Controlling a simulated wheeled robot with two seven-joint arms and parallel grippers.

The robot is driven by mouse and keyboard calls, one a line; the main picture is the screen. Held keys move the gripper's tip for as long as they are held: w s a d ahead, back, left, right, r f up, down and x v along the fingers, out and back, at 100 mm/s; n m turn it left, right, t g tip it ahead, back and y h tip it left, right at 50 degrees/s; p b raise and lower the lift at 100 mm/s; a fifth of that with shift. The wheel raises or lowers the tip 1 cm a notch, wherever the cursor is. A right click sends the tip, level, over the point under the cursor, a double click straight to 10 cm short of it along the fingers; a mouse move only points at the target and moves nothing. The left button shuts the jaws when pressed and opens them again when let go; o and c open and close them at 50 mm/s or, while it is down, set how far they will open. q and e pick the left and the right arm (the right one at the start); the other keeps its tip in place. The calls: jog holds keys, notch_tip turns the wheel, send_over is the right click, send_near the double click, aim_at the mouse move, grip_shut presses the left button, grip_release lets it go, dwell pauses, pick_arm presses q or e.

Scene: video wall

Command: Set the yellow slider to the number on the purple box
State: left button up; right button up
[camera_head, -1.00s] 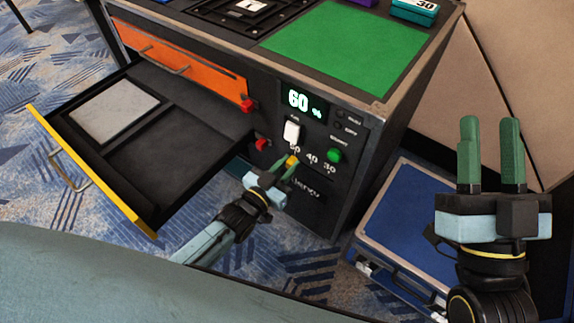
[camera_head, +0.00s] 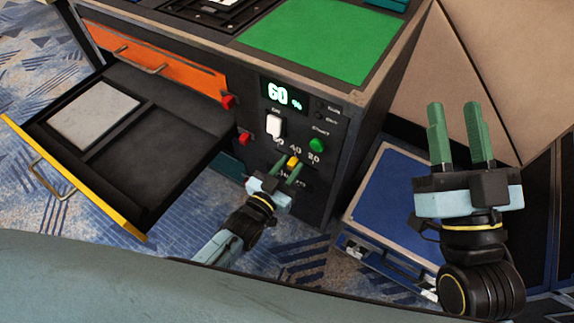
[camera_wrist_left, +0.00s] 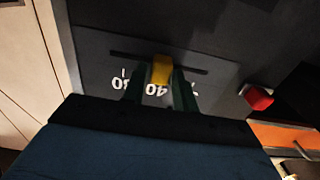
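The yellow slider (camera_head: 293,162) sits on the drawer unit's dark front, below the 60 % display (camera_head: 283,95). In the left wrist view the yellow slider (camera_wrist_left: 161,69) stands in a dark horizontal slot, beside the upside-down 40 mark (camera_wrist_left: 156,90). My left gripper (camera_head: 287,167) has its green fingers on either side of the slider; they look open, and contact is unclear. In the wrist view the left gripper (camera_wrist_left: 161,80) straddles it too. My right gripper (camera_head: 457,122) is open and empty at the right. The purple box and its number are out of view.
A white knob (camera_head: 274,126), a green button (camera_head: 317,145) and red knobs (camera_head: 228,102) are on the same front. An open drawer with a yellow front (camera_head: 75,184) juts out left. A blue case (camera_head: 385,215) lies right. A teal box (camera_head: 388,4) shows at the top edge.

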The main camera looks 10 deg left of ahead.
pick_arm(q)
jog(key=shift+o, duration=1.1)
jog(key=shift+s+a, duration=0.1)
jog(key=shift+s, duration=0.15)
jog(key=p+v, duration=0.4)
jog(key=v, duration=0.9)
pick_arm(e)
jog(key=s+d+f+g+h, duration=0.1)
jog(key=d+f+g+h, duration=0.1)
jog(key=f+g, duration=0.4)
jog(key=s+d+f+g+h, duration=0.1)
jog(key=d+f+g+h, duration=0.1)
jog(key=f+g, duration=0.4)
jog(key=shift+s+f+m+h, duration=0.3)
jog(key=shift+f, duration=2.15)
